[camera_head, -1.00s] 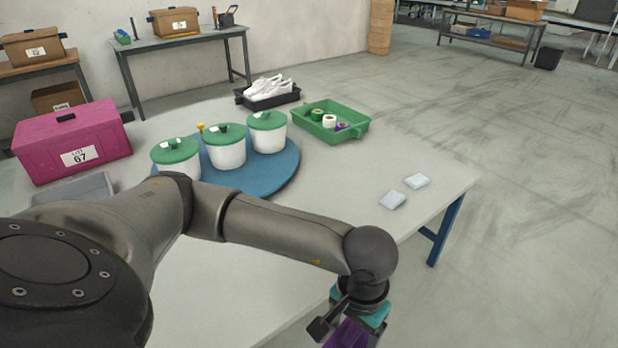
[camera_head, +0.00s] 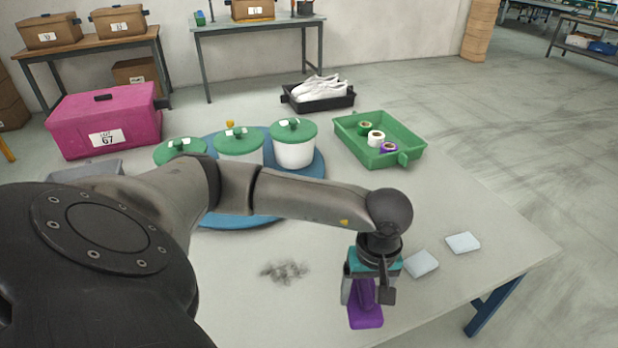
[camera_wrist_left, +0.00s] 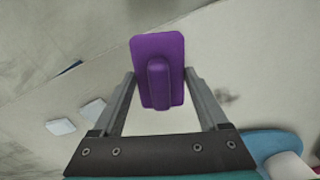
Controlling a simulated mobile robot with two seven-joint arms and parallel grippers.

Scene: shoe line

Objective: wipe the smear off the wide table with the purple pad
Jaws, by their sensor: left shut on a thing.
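My left gripper (camera_head: 361,287) is shut on the purple pad (camera_head: 366,316), which hangs below the jaws over the front right part of the wide table (camera_head: 440,297). In the left wrist view the purple pad (camera_wrist_left: 173,50) sits between the two fingers (camera_wrist_left: 158,92), held by its raised handle. A dark grey smear (camera_head: 284,271) lies on the pale table top, to the left of the pad in the head view. I cannot tell whether the pad touches the table. My right gripper is out of view.
White pots (camera_head: 294,153) with green lids stand on a blue round mat (camera_head: 318,166). A green tray (camera_head: 413,161) holds several rolls. Two pale blocks (camera_head: 420,264) lie right of my gripper. A pink box (camera_head: 104,122) and a black shoe tray (camera_head: 320,104) stand farther back.

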